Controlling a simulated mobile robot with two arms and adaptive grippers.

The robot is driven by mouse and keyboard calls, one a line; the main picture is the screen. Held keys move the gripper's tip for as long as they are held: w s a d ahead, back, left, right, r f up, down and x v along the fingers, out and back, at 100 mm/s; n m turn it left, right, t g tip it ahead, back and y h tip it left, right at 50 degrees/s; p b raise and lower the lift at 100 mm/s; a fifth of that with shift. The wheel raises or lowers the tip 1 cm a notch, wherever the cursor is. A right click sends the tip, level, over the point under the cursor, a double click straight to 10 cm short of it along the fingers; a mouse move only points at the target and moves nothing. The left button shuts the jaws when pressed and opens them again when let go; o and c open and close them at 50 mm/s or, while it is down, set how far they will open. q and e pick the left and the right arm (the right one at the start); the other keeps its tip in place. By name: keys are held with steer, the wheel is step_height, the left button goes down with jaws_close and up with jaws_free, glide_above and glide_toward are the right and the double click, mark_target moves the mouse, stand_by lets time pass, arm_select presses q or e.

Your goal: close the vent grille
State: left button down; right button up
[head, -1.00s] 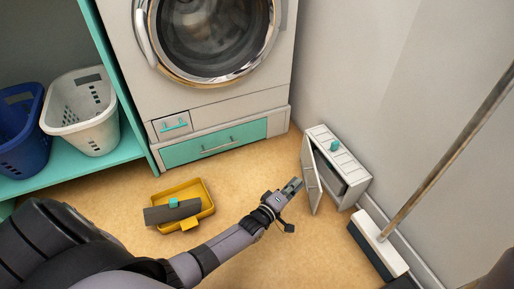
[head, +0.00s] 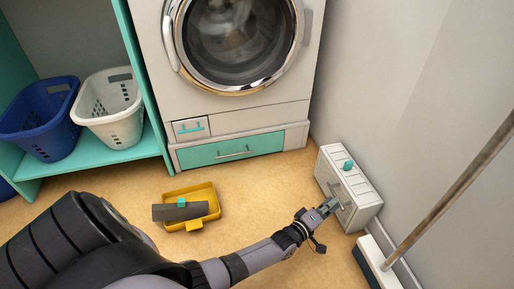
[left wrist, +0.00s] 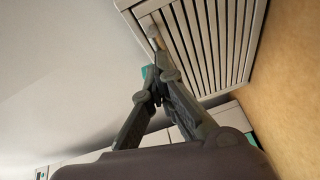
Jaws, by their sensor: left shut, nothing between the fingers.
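The vent grille (head: 327,180) is the slatted front door of a low white box (head: 366,197) against the wall. In the head view it lies flat or nearly flat against the box; a small gap cannot be ruled out. In the left wrist view the slatted grille (left wrist: 215,40) fills the upper right, with a handle bar (left wrist: 155,38) on it. My left gripper (head: 332,204) is shut and empty, its tips at or very near the grille's front by the handle; contact cannot be told. It also shows in the left wrist view (left wrist: 154,82). My right gripper is not in view.
A teal knob (head: 348,165) tops the box. A broom (head: 378,262) stands just in front of it by the wall. A yellow tray (head: 202,192) with a grey item lies on the floor to the left. The washing machine (head: 235,120) stands behind.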

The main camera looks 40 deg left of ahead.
arm_select(q)
steer(key=shift+w+d+r, duration=0.2)
steer(key=shift+d+r, duration=0.1)
steer(key=shift+d, duration=0.15)
steer(key=shift+r, duration=0.1)
step_height(320, 180, up, 9)
steer(key=shift+s+a+r, duration=0.15)
steer(key=shift+s+a, duration=0.05)
steer(key=shift+a, duration=0.2)
